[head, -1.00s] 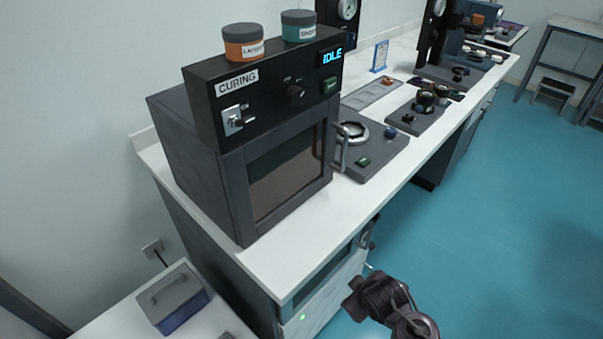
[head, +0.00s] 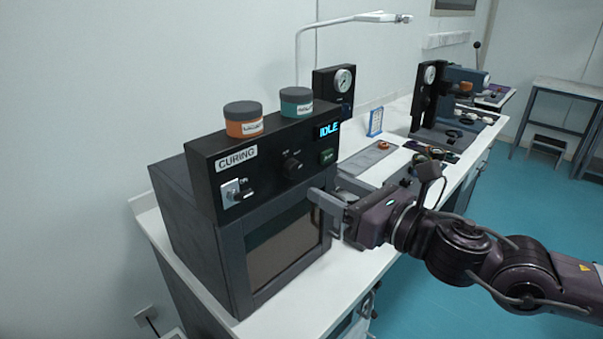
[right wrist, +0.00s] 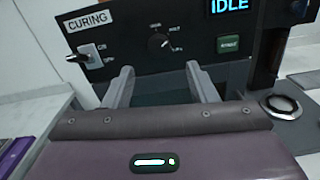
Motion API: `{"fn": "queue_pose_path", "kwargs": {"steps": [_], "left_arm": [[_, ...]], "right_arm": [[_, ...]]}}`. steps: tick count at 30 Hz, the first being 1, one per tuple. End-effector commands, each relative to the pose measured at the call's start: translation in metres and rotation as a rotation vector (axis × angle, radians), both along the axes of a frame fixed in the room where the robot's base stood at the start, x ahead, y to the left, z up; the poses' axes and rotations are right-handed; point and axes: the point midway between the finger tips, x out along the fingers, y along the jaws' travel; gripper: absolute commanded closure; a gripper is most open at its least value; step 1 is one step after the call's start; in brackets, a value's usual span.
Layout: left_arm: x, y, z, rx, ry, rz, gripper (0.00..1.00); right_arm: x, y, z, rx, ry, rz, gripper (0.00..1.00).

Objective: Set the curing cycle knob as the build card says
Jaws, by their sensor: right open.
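The dark curing oven (head: 236,262) stands on the white bench with its door shut. Its black panel carries a "CURING" label, a toggle switch (head: 236,193) at left, the round black cycle knob (head: 291,167), a green button (head: 327,157) and a blue "IDLE" display (head: 327,130). In the right wrist view the knob (right wrist: 158,41) sits beyond and between the fingertips, with small marks around it. My right gripper (head: 325,197) is open and empty in front of the oven, below and right of the knob, apart from it. My left gripper is not in view.
An orange jar (head: 243,120) and a teal jar (head: 296,103) stand on top of the oven. A blue-framed card (head: 375,122) stands farther back, its text too small to read. A pressure gauge (head: 343,80) is behind. My right arm covers part of the bench.

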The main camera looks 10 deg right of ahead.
Motion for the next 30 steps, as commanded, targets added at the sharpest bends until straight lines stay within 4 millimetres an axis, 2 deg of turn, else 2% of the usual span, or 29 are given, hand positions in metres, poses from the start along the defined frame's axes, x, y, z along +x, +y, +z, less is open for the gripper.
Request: {"fn": "queue_pose_path", "kwargs": {"steps": [8,14,24,30], "left_arm": [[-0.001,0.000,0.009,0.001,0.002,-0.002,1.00],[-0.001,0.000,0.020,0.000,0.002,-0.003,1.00],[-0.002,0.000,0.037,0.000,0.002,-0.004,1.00],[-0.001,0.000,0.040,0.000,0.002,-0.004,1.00]], "right_arm": [[0.007,0.003,0.006,-0.024,-0.021,0.006,0.48],[0.020,0.015,0.007,-0.022,-0.020,0.011,0.48],[0.052,0.035,0.006,-0.025,-0.018,0.009,0.48],[0.062,0.043,0.003,-0.028,-0.019,0.011,0.48]]}}
